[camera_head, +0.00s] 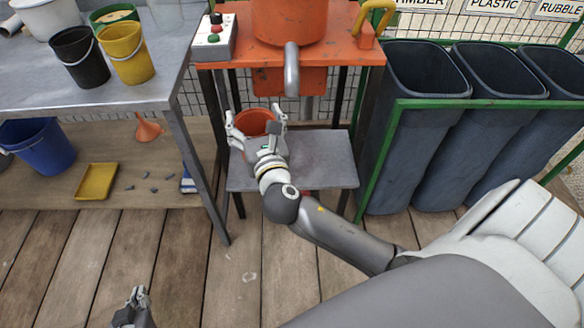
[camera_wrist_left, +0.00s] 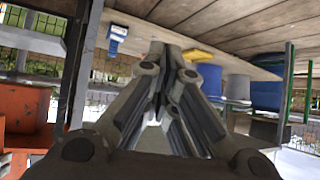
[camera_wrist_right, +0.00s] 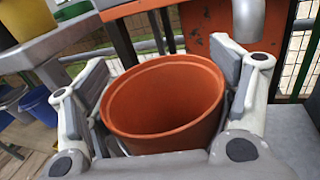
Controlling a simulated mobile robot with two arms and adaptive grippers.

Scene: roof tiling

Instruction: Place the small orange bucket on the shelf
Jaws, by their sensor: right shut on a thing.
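The small orange bucket (camera_head: 255,121) is upright between the fingers of my right gripper (camera_head: 256,116), over the back of a small grey stand below the orange machine. In the right wrist view the empty-looking bucket (camera_wrist_right: 165,100) has a finger on each side; I cannot tell whether its base touches the stand. My left gripper (camera_head: 138,292) is low at the bottom of the head view, away from the bucket. Its fingers (camera_wrist_left: 166,70) are together with nothing between them. A low wooden shelf (camera_head: 105,180) under the grey table holds a blue bucket (camera_head: 38,145) and a yellow tray (camera_head: 96,181).
The orange machine (camera_head: 290,55) has a grey spout (camera_head: 292,70) just right of the bucket. The grey stand (camera_head: 300,170) is bare in front. Black (camera_head: 79,57) and yellow (camera_head: 126,53) buckets stand on the table (camera_head: 40,85). Dark bins (camera_head: 425,120) stand right. An orange funnel (camera_head: 148,128) lies on the shelf.

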